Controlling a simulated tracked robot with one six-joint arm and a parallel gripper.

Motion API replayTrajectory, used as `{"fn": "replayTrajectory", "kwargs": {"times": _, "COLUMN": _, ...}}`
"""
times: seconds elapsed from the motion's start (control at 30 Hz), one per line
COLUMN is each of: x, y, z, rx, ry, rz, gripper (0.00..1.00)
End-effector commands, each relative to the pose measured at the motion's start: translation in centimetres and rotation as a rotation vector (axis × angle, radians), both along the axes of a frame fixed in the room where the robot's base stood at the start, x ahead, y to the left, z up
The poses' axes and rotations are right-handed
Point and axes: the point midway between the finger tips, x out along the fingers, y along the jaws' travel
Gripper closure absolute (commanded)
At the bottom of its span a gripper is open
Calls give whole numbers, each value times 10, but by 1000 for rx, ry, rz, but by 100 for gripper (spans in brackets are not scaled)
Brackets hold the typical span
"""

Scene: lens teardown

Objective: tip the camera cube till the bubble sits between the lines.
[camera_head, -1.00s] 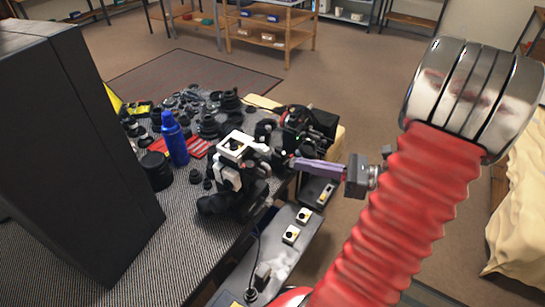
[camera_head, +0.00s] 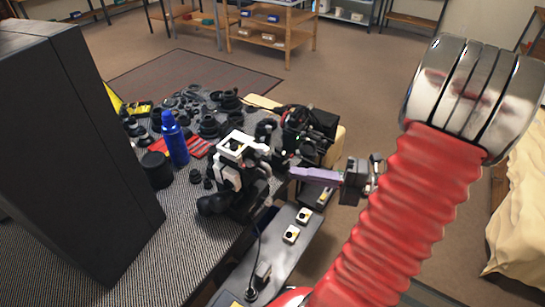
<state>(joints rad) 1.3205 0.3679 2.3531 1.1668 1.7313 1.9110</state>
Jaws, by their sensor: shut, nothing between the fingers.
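A small white-topped cube (camera_head: 237,147) sits on a black and white camera mount (camera_head: 228,178) at the right edge of the table. I take it to be the camera cube. The bubble and its lines are too small to make out. My gripper (camera_head: 296,173) has purple fingers, shut and empty. It points left toward the mount, with a gap between the fingertips and the cube.
A blue bottle (camera_head: 175,138) and a black cylinder (camera_head: 156,169) stand left of the mount. Several black lens parts lie behind. A large black box (camera_head: 70,150) blocks the left. Black equipment (camera_head: 308,130) stands close behind my gripper. A lower grey shelf (camera_head: 268,258) holds small boxes.

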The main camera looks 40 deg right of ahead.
Motion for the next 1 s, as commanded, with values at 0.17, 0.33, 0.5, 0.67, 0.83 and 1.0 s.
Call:
{"fn": "replayTrajectory", "kwargs": {"times": 0.17, "x": 0, "y": 0, "z": 0, "rx": 9, "ry": 8, "rz": -1, "gripper": 100}}
{"fn": "replayTrajectory", "kwargs": {"times": 0.33, "x": 0, "y": 0, "z": 0, "rx": 8, "ry": 6, "rz": -1, "gripper": 100}}
{"fn": "replayTrajectory", "kwargs": {"times": 0.5, "x": 5, "y": 4, "z": 0, "rx": 7, "ry": 6, "rz": 0, "gripper": 100}}
{"fn": "replayTrajectory", "kwargs": {"times": 0.67, "x": 16, "y": 13, "z": 0, "rx": 8, "ry": 5, "rz": 2, "gripper": 100}}
{"fn": "replayTrajectory", "kwargs": {"times": 0.83, "x": 31, "y": 25, "z": -1, "rx": 6, "ry": 5, "rz": 2, "gripper": 100}}
{"fn": "replayTrajectory", "kwargs": {"times": 1.0, "x": 46, "y": 38, "z": -1, "rx": 7, "ry": 6, "rz": 2, "gripper": 100}}
